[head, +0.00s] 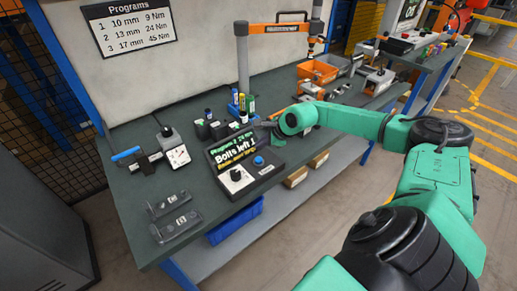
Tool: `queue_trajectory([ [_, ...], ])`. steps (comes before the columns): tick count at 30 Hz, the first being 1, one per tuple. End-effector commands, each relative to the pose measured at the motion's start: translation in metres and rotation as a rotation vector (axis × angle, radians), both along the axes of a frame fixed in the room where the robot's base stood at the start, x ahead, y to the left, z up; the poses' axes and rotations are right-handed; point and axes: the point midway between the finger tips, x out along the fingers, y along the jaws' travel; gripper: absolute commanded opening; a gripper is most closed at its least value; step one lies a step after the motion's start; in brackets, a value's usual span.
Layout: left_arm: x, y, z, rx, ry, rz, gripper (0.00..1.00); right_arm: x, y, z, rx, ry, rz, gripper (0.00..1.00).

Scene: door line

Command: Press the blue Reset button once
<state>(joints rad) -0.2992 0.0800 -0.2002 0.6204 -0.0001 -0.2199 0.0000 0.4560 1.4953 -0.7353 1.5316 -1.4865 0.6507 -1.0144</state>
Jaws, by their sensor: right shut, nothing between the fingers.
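The blue Reset button (259,161) sits on the right part of a dark control box (266,172) on the workbench. The box also has a black knob on a white plate (236,176). Its tilted display (232,148) reads "Program 2 24 Nm" and "Bolts left 1", with a smaller line below that I cannot read surely. My right gripper (268,127) is shut and empty, just behind the box and above and beyond the button in the picture. It is apart from the button, and its fingertips are small and hard to make out. My left gripper is out of view.
Markers in a holder (241,109) stand behind the box, close to my right gripper. A gauge block (175,148), a blue-handled tool (128,155) and grey brackets (176,222) lie left.

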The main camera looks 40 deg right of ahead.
Motion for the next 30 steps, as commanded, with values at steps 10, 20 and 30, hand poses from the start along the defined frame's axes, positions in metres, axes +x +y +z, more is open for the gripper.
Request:
queue_trajectory([
  [10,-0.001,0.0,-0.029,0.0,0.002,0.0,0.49,0.0,0.0,-0.034,-0.001,0.0,0.001,0.0],
  [20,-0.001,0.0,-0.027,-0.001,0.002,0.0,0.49,0.0,0.0,-0.033,-0.001,0.0,0.001,0.0],
  [30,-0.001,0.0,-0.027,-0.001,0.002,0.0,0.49,0.0,0.0,-0.033,0.0,0.0,0.0,0.0],
])
